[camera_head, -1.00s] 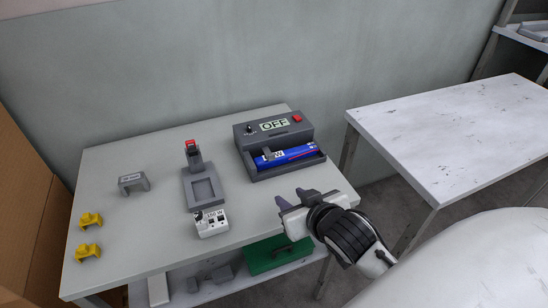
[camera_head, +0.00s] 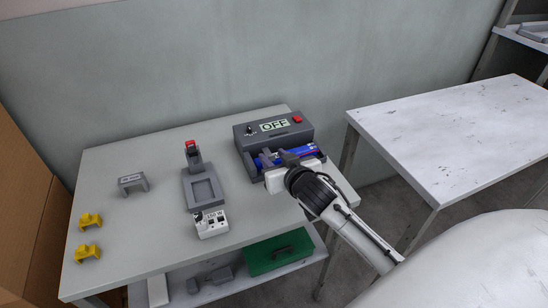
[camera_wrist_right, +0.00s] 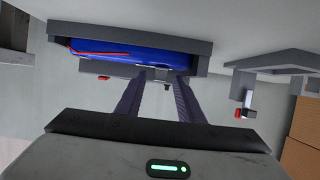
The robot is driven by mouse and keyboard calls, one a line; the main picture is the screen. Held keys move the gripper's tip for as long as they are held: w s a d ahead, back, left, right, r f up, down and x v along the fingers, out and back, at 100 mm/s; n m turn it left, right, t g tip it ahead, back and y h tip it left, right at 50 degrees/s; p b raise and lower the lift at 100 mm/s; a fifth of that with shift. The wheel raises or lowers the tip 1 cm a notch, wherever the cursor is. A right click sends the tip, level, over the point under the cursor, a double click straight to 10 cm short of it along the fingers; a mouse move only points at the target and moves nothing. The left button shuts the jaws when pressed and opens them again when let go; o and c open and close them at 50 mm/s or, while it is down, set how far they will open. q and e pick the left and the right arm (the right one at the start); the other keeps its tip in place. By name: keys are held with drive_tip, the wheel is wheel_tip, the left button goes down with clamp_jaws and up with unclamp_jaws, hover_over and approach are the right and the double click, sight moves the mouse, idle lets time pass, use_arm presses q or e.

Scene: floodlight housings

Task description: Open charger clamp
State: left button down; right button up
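The dark grey charger (camera_head: 290,137) sits at the back right of the table, its display reading OFF. A blue battery (camera_head: 306,151) with a red stripe lies in its front tray; it also shows in the wrist view (camera_wrist_right: 110,48). My right gripper (camera_head: 279,159) reaches over the tray's front, its fingers apart over the battery. In the wrist view, its two fingers (camera_wrist_right: 159,76) are open, with a small grey part (camera_wrist_right: 154,72) of the charger between the tips. I cannot tell whether they touch it. The clamp is largely hidden by the gripper. My left gripper is out of view.
A grey fixture (camera_head: 203,188) with a red-topped clamp (camera_head: 192,149) and a white socket block (camera_head: 211,223) stand left of the charger. A grey bracket (camera_head: 132,183) and two yellow pieces (camera_head: 89,220) lie further left. A green case (camera_head: 278,254) sits on the shelf below.

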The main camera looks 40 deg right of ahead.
drive_tip(key=shift+w, duration=0.2)
drive_tip(key=shift+c, duration=0.4)
clamp_jaws()
